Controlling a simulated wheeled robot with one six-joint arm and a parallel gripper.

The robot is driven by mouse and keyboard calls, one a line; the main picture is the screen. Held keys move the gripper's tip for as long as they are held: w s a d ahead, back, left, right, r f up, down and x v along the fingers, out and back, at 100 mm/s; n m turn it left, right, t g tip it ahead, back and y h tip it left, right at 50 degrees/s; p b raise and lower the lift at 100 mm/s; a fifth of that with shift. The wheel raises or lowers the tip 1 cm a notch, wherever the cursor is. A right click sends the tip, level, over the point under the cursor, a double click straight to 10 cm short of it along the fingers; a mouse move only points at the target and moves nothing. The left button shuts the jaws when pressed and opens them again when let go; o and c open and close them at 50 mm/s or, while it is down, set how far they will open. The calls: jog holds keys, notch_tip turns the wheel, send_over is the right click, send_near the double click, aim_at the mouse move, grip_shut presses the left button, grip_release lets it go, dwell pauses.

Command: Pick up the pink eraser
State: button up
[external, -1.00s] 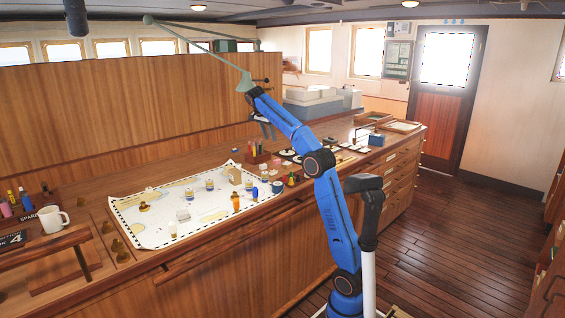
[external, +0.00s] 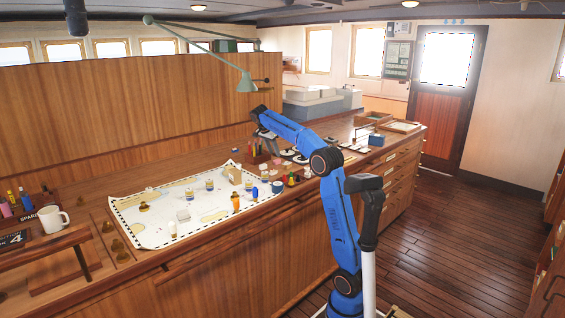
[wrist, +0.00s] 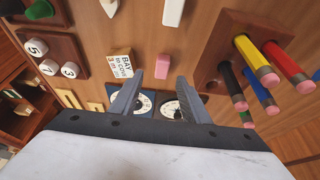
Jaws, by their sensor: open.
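The pink eraser (wrist: 162,67) is a small pink block on the wooden desktop in the wrist view, just beyond the fingertips and between their lines. It also shows as a small pink spot (external: 276,161) on the desk in the external view. My gripper (wrist: 156,92) is open with nothing between its fingers. The eraser appears clear of both fingers.
A wooden holder (wrist: 215,55) with several pencils stands close on the right in the wrist view. A lettered block (wrist: 121,64) is close on the left, and round dials (wrist: 178,108) lie near the fingers. A white piece (wrist: 172,12) lies past the eraser. A desk lamp (external: 246,83) hangs above.

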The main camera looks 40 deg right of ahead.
aim_at(277, 160)
jog(key=shift+d+x, duration=0.15)
jog(key=shift+x, duration=1.45)
jog(key=shift+d+x, duration=0.15)
jog(key=shift+x, duration=1.45)
jog(key=shift+w+r, duration=0.1)
jog(key=shift+w, duration=0.1)
grip_shut()
